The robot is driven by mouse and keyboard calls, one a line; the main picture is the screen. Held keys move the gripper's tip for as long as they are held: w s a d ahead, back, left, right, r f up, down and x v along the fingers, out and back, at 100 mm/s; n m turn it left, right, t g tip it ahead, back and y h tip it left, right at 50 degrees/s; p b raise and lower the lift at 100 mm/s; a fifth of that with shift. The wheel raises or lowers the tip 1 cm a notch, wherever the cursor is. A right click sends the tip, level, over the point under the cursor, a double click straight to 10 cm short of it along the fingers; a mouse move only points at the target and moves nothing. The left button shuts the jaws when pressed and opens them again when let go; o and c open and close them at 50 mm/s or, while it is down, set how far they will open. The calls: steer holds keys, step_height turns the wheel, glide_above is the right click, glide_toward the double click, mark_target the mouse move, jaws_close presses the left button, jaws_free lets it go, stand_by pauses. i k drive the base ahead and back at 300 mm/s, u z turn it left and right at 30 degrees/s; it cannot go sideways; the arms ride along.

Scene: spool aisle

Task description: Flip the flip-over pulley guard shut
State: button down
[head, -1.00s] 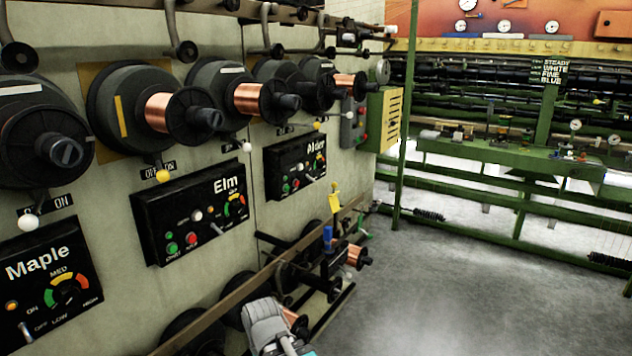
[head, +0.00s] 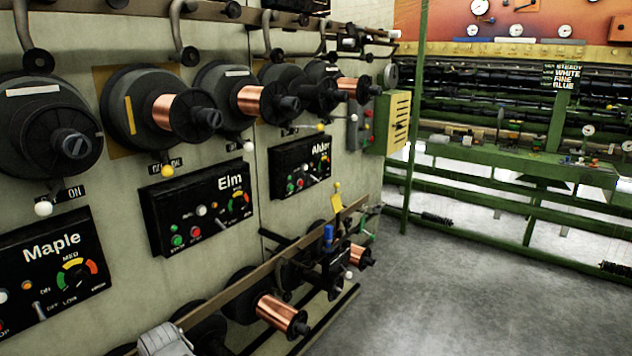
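A yellow slotted cover (head: 397,123) is at the far end of the grey wall in the head view. It may be the pulley guard, but I cannot tell for sure. A round grey wheel (head: 390,76) shows just above it. Whether the cover is open or shut is not clear at this distance. A grey part of my arm (head: 165,342) shows at the bottom edge, far in front of the cover. My gripper itself is out of the frame.
Black spool holders with copper spools (head: 188,112) stick out along the left wall above the Maple, Elm (head: 200,212) and Alder panels. A lower rail carries more copper spools (head: 280,314). A green machine frame (head: 480,192) stands at the back right. The grey floor (head: 450,305) is clear.

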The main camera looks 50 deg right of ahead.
mark_target(334, 199)
steer(key=u, duration=0.75)
steer(key=k, duration=0.75)
steer(key=z, duration=1.3)
steer(key=i, duration=0.65)
steer(key=z, duration=0.05)
